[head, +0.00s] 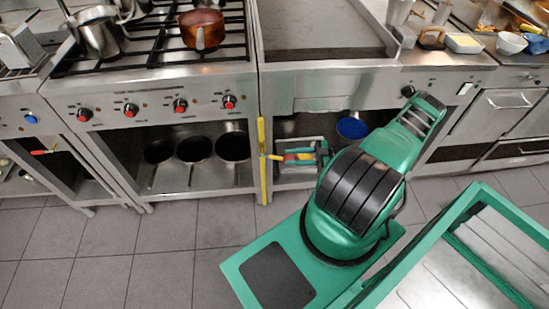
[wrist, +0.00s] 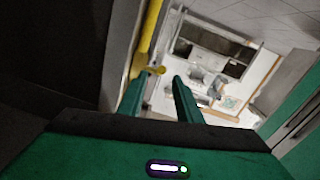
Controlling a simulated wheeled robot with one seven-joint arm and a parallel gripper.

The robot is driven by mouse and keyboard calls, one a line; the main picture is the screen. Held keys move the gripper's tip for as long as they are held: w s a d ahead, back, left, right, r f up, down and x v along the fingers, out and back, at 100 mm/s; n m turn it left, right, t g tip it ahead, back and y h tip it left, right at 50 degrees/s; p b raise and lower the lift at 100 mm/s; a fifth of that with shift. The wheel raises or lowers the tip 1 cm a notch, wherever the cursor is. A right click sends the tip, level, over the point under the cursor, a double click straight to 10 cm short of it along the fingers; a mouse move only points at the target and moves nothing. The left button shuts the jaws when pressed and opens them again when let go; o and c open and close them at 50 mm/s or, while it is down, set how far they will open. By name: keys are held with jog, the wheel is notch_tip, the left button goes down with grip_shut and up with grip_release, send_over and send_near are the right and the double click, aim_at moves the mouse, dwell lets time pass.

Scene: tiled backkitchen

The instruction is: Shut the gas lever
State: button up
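A yellow vertical gas pipe (head: 262,165) runs down the front between the stove and the griddle unit. A short yellow lever (head: 272,157) sticks out from it to the right. In the wrist view the pipe (wrist: 148,38) is at upper centre-left, and the lever's end (wrist: 157,70) shows just ahead of my fingers. My gripper (wrist: 160,80) is open, its two green fingers apart with the lever's end seen between their tips. In the head view my gripper (head: 287,158) is right beside the lever; contact cannot be told.
The stove (head: 155,85) with red knobs is left of the pipe, pans on its lower shelf. The griddle unit (head: 325,80) is above my gripper, with a blue bowl (head: 352,128) below. A small red handle (head: 43,152) is at far left. The tiled floor (head: 140,245) is clear.

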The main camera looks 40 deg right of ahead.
aim_at(275, 157)
jog(key=x, duration=0.7)
jog(key=shift+w+a, duration=0.2)
jog(key=shift+a, duration=0.05)
grip_shut()
